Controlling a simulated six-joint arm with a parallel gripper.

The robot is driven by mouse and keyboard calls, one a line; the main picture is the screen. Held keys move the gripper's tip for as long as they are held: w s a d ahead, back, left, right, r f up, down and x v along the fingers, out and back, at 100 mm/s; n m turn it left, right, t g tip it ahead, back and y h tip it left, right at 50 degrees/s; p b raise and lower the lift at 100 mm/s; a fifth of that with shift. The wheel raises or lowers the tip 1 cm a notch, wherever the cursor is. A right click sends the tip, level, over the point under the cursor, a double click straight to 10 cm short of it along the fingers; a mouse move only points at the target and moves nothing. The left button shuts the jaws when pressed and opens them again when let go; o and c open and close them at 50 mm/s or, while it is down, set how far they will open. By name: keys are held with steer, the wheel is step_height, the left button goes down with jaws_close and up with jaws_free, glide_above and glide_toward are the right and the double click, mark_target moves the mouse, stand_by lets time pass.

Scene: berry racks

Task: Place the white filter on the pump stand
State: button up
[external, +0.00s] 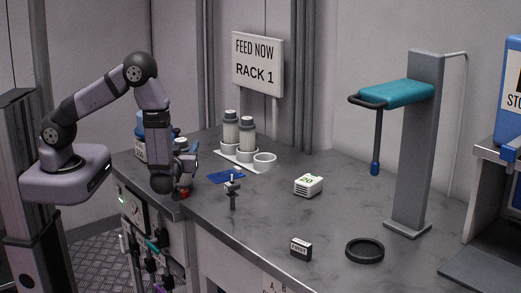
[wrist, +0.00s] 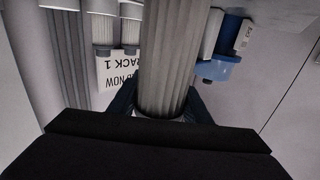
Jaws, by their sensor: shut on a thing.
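A pale, ribbed cylinder, which looks like the white filter (wrist: 165,60), stands between my fingers in the wrist view. My gripper (external: 184,176) is shut on it at the left end of the bench. In the external view my gripper and arm mostly hide it. Two similar filters with grey ribbed bodies (external: 231,133) stand in a white tray with round cups (external: 246,164); its right cup (external: 265,160) is empty. No part is labelled as a pump stand, so I cannot tell which one it is.
A sign reading FEED NOW RACK 1 (external: 257,62) stands behind the tray. A blue container (external: 141,132) is behind my arm. A blue mat (external: 226,176), small black clamp (external: 232,190), white box (external: 308,185), black ring (external: 365,250) and grey post (external: 420,150) are on the bench.

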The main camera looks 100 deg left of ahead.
steer(key=shift+f, duration=0.9)
steer(key=shift+f, duration=0.1)
steer(key=shift+f, duration=0.15)
steer(key=o, duration=1.1)
steer(key=shift+d+r, duration=0.2)
steer(key=shift+d, duration=0.1)
steer(key=d+b, duration=0.3)
steer(key=d, duration=0.8)
steer(key=shift+d, duration=0.2)
steer(key=shift+c, duration=0.3)
